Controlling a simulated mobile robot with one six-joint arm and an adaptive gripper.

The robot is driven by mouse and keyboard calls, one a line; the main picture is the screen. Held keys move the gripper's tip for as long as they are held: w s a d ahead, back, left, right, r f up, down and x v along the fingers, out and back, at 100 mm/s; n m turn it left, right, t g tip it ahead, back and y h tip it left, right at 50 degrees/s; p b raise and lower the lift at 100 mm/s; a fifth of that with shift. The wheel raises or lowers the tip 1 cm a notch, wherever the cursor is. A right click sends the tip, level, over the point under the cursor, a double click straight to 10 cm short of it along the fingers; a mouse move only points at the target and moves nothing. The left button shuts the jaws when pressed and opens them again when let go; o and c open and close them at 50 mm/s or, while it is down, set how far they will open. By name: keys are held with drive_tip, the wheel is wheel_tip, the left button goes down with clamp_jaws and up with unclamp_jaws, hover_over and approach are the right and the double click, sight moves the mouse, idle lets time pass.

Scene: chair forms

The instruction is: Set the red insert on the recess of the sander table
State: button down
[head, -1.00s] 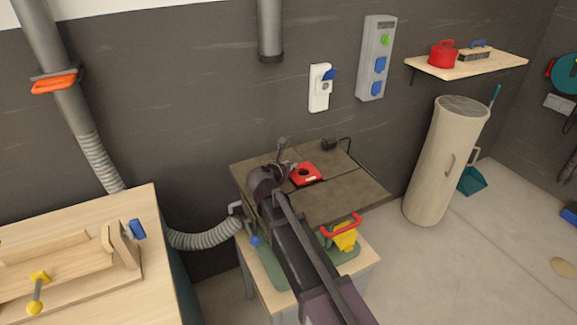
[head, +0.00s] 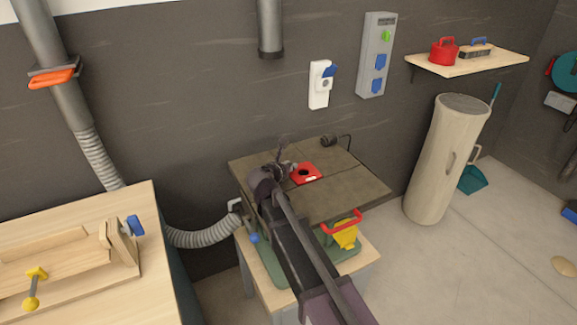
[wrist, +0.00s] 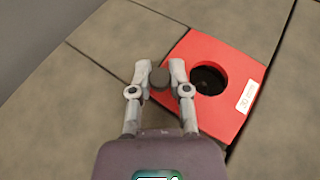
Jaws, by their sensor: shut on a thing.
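The red insert (wrist: 222,84), a flat plate with a round hole and a small pale label, shows at the right of my gripper in the wrist view. It also shows on the sander table in the head view (head: 306,180). My gripper (wrist: 161,82) is shut on a dark round knob at the insert's left edge. The insert lies flat on or very close over the brown sander table (head: 345,195); I cannot tell whether a gap is left. The recess is not clearly visible. Seams of the table top run around the plate.
A red handle (head: 343,221) and yellow part sit at the table's front. A grey hose (head: 205,237) joins on the left, beside a wooden workbench (head: 95,285). A beige cylinder (head: 440,165) stands on the right. The table top right of the insert is clear.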

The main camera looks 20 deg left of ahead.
drive_tip(key=shift+f, duration=0.25)
drive_tip(key=c, duration=0.5)
unclamp_jaws()
drive_tip(key=shift+r, duration=0.1)
